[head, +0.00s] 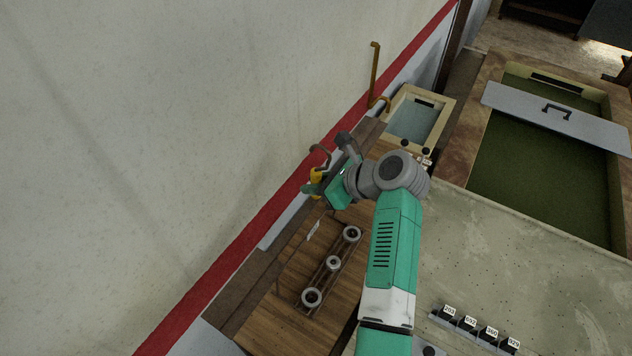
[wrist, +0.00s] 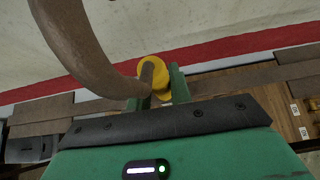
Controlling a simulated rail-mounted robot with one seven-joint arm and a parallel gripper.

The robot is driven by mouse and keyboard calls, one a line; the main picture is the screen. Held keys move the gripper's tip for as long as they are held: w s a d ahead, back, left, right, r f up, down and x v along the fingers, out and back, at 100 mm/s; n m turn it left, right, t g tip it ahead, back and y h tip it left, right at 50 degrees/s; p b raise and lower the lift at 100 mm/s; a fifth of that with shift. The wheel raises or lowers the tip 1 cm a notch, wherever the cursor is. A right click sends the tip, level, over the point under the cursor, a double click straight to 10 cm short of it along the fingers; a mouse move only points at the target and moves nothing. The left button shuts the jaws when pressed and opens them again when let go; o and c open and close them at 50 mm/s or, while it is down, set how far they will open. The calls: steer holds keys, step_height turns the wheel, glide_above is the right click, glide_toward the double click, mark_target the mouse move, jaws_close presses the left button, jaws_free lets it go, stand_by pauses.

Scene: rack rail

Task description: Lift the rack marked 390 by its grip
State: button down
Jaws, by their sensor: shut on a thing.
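My gripper (head: 312,187) is at the left of my arm in the head view, near the red wall stripe. It is shut on a yellow grip (head: 316,175), which has a brown curved hook (head: 320,153) above it. In the wrist view the yellow grip (wrist: 153,74) sits between the two green fingers (wrist: 162,88), with the hook (wrist: 85,50) curving to the left. A thin-framed rack (head: 322,282) with three grey rings shows below my gripper, over the wooden surface. Its white tag (head: 313,231) is too small to read. Whether the grip joins this rack is unclear.
The wall with its red stripe (head: 235,255) runs close along the left. A pale-rimmed basin (head: 398,108) and a brown upright hook (head: 374,75) stand beyond my gripper. A green tank (head: 537,160) with a grey lid (head: 560,112) is at right. Several numbered tags (head: 470,322) line the lower right.

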mark_target(316, 168)
steer(key=shift+r+p, duration=1.95)
steer(key=shift+p, duration=0.35)
